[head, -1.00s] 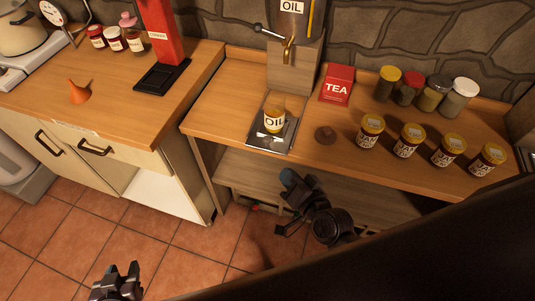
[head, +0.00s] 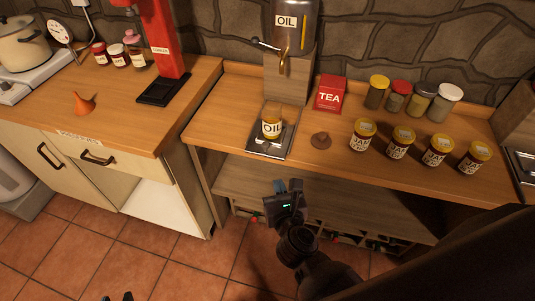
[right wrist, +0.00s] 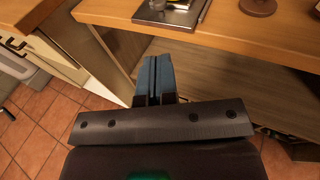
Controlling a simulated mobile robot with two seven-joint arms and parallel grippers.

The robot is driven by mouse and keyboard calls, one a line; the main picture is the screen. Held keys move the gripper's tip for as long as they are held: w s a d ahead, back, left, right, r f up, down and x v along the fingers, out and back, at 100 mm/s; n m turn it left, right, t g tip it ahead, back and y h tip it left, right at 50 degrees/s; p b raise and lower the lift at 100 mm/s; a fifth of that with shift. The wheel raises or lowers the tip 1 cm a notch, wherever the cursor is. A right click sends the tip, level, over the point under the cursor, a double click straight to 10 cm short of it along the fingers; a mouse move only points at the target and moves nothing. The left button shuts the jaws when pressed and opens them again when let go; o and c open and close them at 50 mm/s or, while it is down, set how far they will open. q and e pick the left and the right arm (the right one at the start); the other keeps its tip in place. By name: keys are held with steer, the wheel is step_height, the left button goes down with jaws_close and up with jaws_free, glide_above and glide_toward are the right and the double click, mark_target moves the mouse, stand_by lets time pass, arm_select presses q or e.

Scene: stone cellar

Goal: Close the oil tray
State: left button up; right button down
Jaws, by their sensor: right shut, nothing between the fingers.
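The oil tray (head: 284,147) is a shallow metal tray on the wooden counter, below the oil dispenser's tap; its front end lies at the counter's front edge. A small jar labelled OIL (head: 271,125) stands on it. The tray's front part also shows at the top of the right wrist view (right wrist: 190,17). My right gripper (head: 288,185) is shut and empty, in front of and below the counter edge, apart from the tray. Its blue fingers are together in the right wrist view (right wrist: 154,62). Only the fingertips of my left gripper (head: 117,297) show, spread apart at the bottom edge.
The oil dispenser (head: 293,40) stands behind the tray. A brown knob-like piece (head: 320,140), a red tea box (head: 330,93) and several jam jars (head: 399,143) are to the right. An open shelf (head: 330,205) lies under the counter. A second counter (head: 120,105) stands left.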

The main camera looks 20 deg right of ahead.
glide_toward(280, 129)
steer(key=w+a+f, duration=0.2)
steer(key=a, duration=0.1)
steer(key=w+a+f+b, duration=0.1)
steer(key=a, duration=0.1)
arm_select(q)
steer(key=shift+s+f, duration=0.2)
steer(key=shift+f, duration=0.45)
steer(key=shift+w+r, duration=0.1)
steer(key=shift+w, duration=0.05)
arm_select(e)
steer(key=shift+w+d, duration=0.15)
steer(key=shift+w, duration=0.05)
steer(key=w+d, duration=0.1)
steer(key=w, duration=0.1)
steer(key=w+d, duration=0.2)
steer(key=w, duration=0.1)
steer(key=w+d, duration=0.2)
steer(key=w, duration=0.1)
steer(key=shift+w+d+p, duration=0.2)
steer(key=shift+d+p, duration=0.05)
steer(key=shift+p, duration=0.15)
steer(key=shift+w+d, duration=0.25)
steer(key=shift+w, duration=0.05)
arm_select(q)
steer(key=shift+s+r, duration=0.3)
arm_select(e)
steer(key=shift+d+r, duration=0.15)
steer(key=shift+r, duration=0.1)
